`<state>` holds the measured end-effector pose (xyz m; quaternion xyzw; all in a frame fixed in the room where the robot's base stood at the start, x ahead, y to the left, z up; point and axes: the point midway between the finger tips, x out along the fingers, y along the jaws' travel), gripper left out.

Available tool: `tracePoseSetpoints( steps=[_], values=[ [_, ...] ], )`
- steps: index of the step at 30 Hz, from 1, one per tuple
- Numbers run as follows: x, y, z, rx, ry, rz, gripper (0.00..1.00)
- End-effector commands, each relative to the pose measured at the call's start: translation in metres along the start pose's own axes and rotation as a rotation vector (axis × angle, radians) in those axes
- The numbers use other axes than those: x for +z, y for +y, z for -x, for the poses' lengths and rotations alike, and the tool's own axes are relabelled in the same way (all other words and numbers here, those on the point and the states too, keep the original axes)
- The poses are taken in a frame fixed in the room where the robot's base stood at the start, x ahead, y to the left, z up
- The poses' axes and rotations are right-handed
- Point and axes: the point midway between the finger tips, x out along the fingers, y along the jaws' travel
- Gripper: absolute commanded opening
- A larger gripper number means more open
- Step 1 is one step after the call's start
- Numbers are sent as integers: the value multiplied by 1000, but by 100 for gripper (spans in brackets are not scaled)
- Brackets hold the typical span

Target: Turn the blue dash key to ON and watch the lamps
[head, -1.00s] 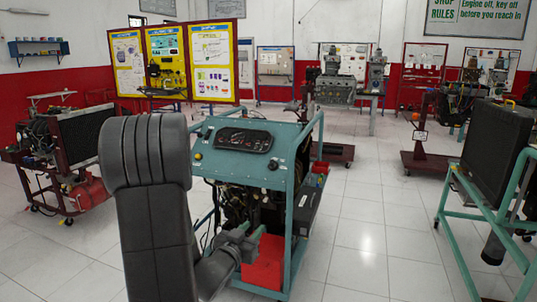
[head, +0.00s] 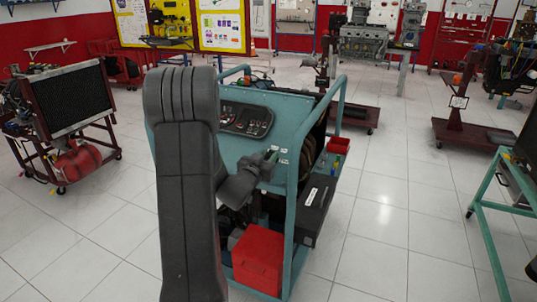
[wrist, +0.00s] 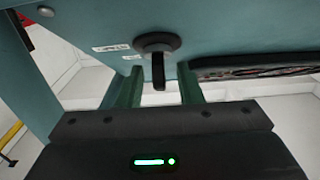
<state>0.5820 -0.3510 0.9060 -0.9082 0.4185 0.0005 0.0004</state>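The teal engine trainer (head: 290,104) stands in the middle of the head view, with a black instrument dash (head: 245,120) on its sloped panel. In the wrist view a dark knob with a stem (wrist: 157,45) sticks out of the teal panel. It looks black; I see no blue on it. My gripper (head: 271,157) is at the right part of the panel, below the dash. In the wrist view its green fingers (wrist: 160,68) are apart, one on each side of the stem, with gaps showing. The knob is hidden in the head view. The lamps are too small to read.
A red bin (head: 258,262) sits low on the trainer's front right. A radiator stand (head: 85,110) is at left and a teal frame (head: 488,200) at right. The white tiled floor (head: 375,225) between is open.

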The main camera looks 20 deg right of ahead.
Motion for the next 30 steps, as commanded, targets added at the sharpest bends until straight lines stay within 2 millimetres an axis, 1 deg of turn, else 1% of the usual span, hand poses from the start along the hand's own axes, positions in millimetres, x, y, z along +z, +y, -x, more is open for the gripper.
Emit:
tracePoseSetpoints(
  steps=[1, 4, 13, 14, 18, 19, 30],
  values=[
    [0, 1, -5, 1, -1, 0, 33],
    [0, 0, -11, 1, -1, 0, 33],
    [0, 0, -13, 0, -1, 1, 33],
    [0, 0, -12, 0, -1, 1, 29],
    [0, 0, -12, 0, -1, 1, 1],
    [0, 0, -12, 0, -1, 1, 0],
    [0, 0, -13, 28, -1, -25, 0]
  ],
)
